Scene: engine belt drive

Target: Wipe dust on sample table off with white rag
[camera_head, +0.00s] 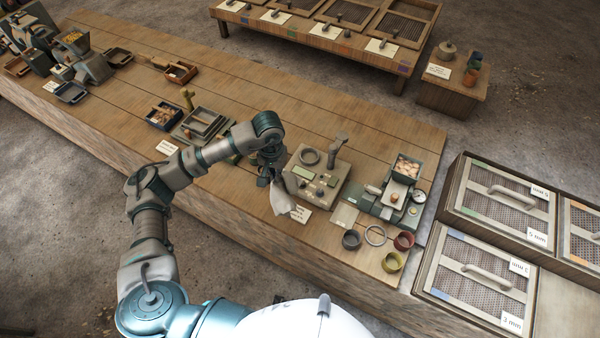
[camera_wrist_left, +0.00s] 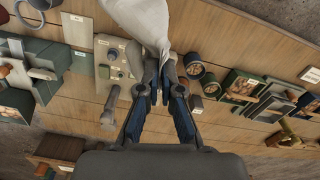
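My left gripper (camera_head: 270,180) is above the long wooden table (camera_head: 240,205), near its front edge. It is shut on the white rag (camera_head: 284,201), which hangs below the fingers, in front of a beige panel device. In the left wrist view the fingers (camera_wrist_left: 158,88) are close together on the bunched rag (camera_wrist_left: 142,20), which runs out past the upper edge. I cannot make out dust on the wood or tell which surface is the sample table. My right gripper is not in view.
The beige device (camera_head: 318,177) is right beside the rag. Trays, including a dark box (camera_head: 163,115), lie left. A small side table (camera_head: 452,92) holds jars at back right.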

